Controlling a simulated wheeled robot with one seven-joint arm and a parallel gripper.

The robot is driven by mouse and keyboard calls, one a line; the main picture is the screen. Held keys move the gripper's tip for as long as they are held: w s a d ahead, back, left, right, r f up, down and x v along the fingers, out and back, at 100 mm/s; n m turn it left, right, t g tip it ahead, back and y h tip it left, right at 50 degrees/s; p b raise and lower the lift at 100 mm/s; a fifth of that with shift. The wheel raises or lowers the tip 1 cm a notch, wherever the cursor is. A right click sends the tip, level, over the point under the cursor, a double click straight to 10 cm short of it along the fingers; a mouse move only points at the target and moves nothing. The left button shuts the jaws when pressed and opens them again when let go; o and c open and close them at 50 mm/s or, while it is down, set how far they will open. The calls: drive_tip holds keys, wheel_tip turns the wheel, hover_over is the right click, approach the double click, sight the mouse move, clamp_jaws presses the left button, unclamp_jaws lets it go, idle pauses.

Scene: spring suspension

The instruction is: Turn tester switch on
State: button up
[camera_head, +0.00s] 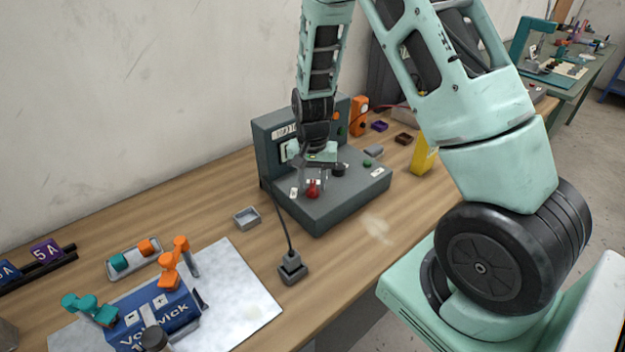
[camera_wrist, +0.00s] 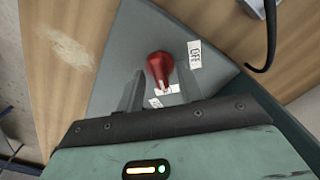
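The tester (camera_head: 345,205) is a grey machine with a flat base and an upright back panel, standing on the wooden bench. Its red switch (camera_head: 313,189) sits on the base near the front left corner. In the wrist view the red switch (camera_wrist: 160,66) is a rounded knob beside a white OFF label (camera_wrist: 195,55). Another white label lies partly hidden near the fingers. My gripper (camera_head: 314,174) points down just over the switch. In the wrist view my gripper (camera_wrist: 158,88) is open, one finger toward each side of the knob, with visible gaps. I cannot tell which setting the knob has.
A black cable runs from the tester to a dark block (camera_head: 292,268) on the bench. A small grey tray (camera_head: 247,218) stands left of the tester. A yellow object (camera_head: 424,156) stands to the right.

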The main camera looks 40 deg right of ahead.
sight(312, 184)
wheel_tip(312, 184, up, 17)
drive_tip(key=b, duration=0.2)
drive_tip(key=shift+r, duration=0.2)
idle(0.7)
